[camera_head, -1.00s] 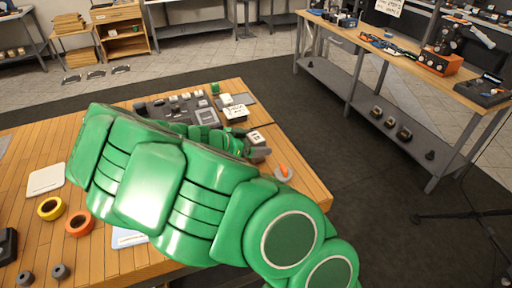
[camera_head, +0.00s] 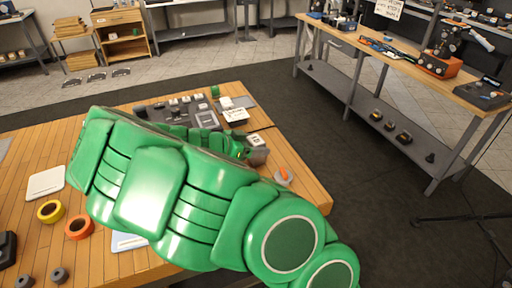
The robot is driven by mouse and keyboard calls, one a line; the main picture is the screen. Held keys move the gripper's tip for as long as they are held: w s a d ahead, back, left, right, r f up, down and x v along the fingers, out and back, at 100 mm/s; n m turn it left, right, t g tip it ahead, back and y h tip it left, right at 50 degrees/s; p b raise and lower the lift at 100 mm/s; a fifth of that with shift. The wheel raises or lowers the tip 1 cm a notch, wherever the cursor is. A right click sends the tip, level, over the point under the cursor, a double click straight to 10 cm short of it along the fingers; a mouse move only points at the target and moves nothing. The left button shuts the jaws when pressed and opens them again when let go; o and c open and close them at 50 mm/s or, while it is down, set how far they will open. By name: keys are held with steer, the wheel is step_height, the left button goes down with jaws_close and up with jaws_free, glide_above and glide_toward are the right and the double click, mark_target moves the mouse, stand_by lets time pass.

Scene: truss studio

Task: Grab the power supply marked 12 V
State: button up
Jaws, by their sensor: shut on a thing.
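My green arm reaches across the wooden table (camera_head: 30,150) and hides much of its middle. My gripper (camera_head: 244,151), partly hidden behind the arm, is shut on a small grey box-shaped power supply (camera_head: 257,156) near the table's right edge. Its marking is too small to read, so I cannot tell whether it says 12 V.
A grey disc with an orange part (camera_head: 283,176) lies right of the gripper. Yellow (camera_head: 50,211) and orange (camera_head: 78,227) tape rolls and a white pad (camera_head: 46,183) lie at left. A workbench (camera_head: 440,85) stands beyond an open dark floor.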

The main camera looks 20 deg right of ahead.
steer(key=shift+r, duration=0.7)
steer(key=s+a+r, duration=0.2)
steer(key=s+r, duration=0.9)
steer(key=s, duration=0.2)
steer(key=shift+s+a+r, duration=0.25)
steer(key=shift+s+a, duration=0.1)
steer(key=shift+s, duration=0.05)
